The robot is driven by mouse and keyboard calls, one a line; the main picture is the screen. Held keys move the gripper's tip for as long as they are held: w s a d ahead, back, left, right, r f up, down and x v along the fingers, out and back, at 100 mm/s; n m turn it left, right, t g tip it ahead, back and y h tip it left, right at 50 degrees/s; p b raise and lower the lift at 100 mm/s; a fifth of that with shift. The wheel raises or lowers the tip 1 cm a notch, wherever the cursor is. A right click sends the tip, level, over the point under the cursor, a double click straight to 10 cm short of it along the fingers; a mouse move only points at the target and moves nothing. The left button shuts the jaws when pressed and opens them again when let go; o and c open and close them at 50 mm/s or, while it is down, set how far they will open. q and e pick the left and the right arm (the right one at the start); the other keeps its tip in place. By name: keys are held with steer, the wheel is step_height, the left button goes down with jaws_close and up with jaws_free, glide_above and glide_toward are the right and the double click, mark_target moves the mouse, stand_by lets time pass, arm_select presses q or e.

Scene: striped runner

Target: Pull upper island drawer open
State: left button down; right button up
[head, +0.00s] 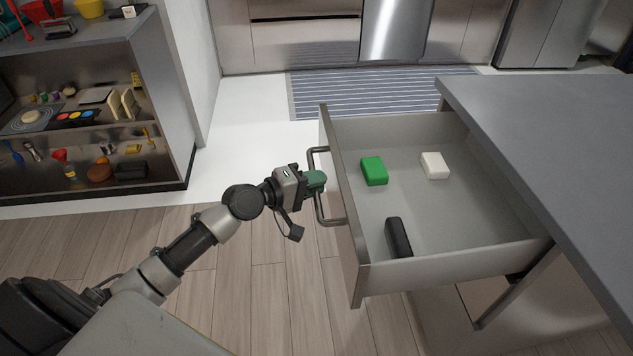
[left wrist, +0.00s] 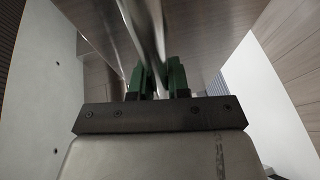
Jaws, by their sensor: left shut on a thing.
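The upper island drawer (head: 440,225) stands well out from the island, its inside in full view in the head view. Its front carries a grey bar handle (head: 329,222). My left gripper (head: 318,181) is shut on the handle near its middle, with green fingers around the bar. In the left wrist view the handle bar (left wrist: 152,30) runs down between the green fingers of my left gripper (left wrist: 158,78). The drawer holds a green block (head: 374,171), a white block (head: 435,165) and a black oblong thing (head: 398,238). My right gripper is not in view.
The grey island top (head: 560,135) is at the right, above the drawer. An open shelf unit (head: 165,110) with several small items stands at the left. A striped runner (head: 380,93) lies before the far cabinets. The wooden floor (head: 240,270) left of the drawer is clear.

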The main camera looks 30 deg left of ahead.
arm_select(q)
steer(key=c, duration=1.1)
jaws_free()
steer(key=shift+s+a, duration=0.25)
steer(key=shift+s, duration=0.05)
steer(key=b+v, duration=0.1)
steer(key=v, duration=0.9)
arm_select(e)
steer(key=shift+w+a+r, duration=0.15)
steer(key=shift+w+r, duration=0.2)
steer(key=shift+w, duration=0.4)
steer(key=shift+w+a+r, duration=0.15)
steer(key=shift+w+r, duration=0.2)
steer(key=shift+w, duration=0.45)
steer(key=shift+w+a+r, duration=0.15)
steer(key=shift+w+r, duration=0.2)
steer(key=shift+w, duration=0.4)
